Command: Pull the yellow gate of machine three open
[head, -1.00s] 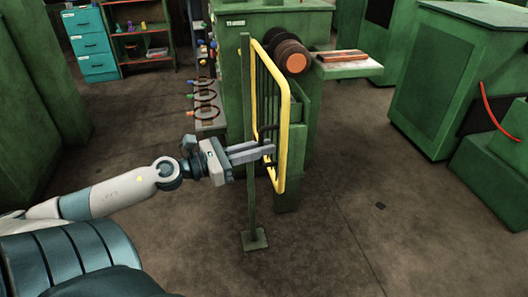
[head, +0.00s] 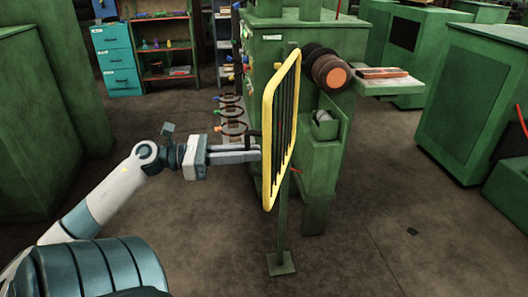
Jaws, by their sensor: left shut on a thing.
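The yellow gate (head: 267,140), a yellow frame with dark upright bars, stands out at an angle in front of the green machine (head: 270,75). A green post (head: 283,225) on a foot plate carries it. My left gripper (head: 256,152) reaches in from the left, and its fingers are shut at the gate's left side, on a dark handle (head: 254,135). The exact grip at the fingertips is partly hidden and small. The label on the machine is too small to read. My right gripper is not in view.
A rack with dark rings and coloured knobs (head: 231,120) stands left of the machine. A teal cabinet (head: 118,58) stands at the back left. Green machines (head: 470,105) stand at right. Floor is clear in front.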

